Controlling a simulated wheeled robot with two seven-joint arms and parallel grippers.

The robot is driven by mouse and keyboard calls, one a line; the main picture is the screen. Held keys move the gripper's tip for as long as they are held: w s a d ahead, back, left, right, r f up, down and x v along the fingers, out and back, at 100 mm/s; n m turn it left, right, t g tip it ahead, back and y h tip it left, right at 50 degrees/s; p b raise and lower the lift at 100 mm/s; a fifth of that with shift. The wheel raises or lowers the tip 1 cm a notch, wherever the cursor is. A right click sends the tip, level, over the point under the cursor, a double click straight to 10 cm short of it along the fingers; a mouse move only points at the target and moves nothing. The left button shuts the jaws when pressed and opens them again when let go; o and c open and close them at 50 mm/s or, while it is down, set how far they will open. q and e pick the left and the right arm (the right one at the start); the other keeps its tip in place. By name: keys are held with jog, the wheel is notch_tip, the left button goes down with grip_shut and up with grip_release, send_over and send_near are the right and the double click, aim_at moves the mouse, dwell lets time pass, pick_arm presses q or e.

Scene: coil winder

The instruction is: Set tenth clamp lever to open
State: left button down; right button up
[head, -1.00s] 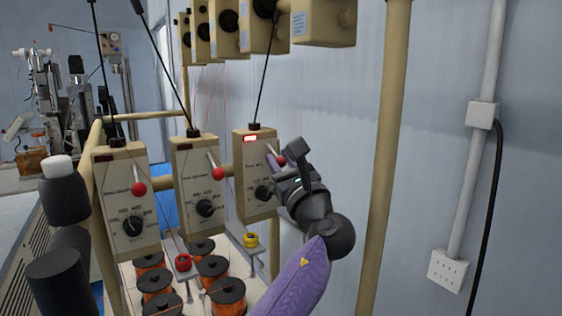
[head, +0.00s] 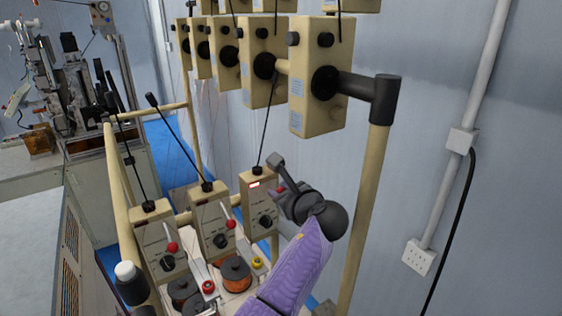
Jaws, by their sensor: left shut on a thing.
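Three beige clamp boxes stand in a row at lower centre, each with a red-knobbed lever and a black dial. The rightmost clamp box (head: 258,207) has a lit red display (head: 254,184). My left gripper (head: 282,182) is at this box's upper right face, shut on its clamp lever, whose red knob (head: 281,190) shows beside the dark fingers. Most of that lever is hidden. The levers of the middle box (head: 208,222) and left box (head: 153,240) show free, slanting down to their red knobs. My right gripper is not in view.
Larger beige boxes (head: 318,98) hang in a row above. A beige post (head: 364,205) stands right of my arm. Orange wire spools (head: 236,277) sit below the clamp boxes. Black rods rise from the box tops. The wall behind carries a conduit and socket.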

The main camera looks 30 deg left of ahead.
pick_arm(q)
jog(key=shift+w+a+r+g+h+p, duration=0.1)
jog(key=shift+r+g+h+p, duration=0.25)
jog(key=shift+r+p, duration=0.3)
jog(key=shift+a+h+p, duration=0.1)
jog(key=shift+h+p, duration=0.35)
jog(key=shift+p, duration=0.05)
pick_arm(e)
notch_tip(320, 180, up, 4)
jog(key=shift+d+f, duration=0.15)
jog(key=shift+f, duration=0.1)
pick_arm(q)
jog(key=shift+g, duration=0.35)
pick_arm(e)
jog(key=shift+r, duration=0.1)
pick_arm(q)
jog(key=c, duration=0.5)
grip_release()
jog(key=shift+f, duration=0.1)
jog(key=b+v, duration=0.1)
jog(key=v, duration=0.8)
jog(key=shift+s+d+r+b, duration=0.25)
jog(key=shift+b, duration=0.1)
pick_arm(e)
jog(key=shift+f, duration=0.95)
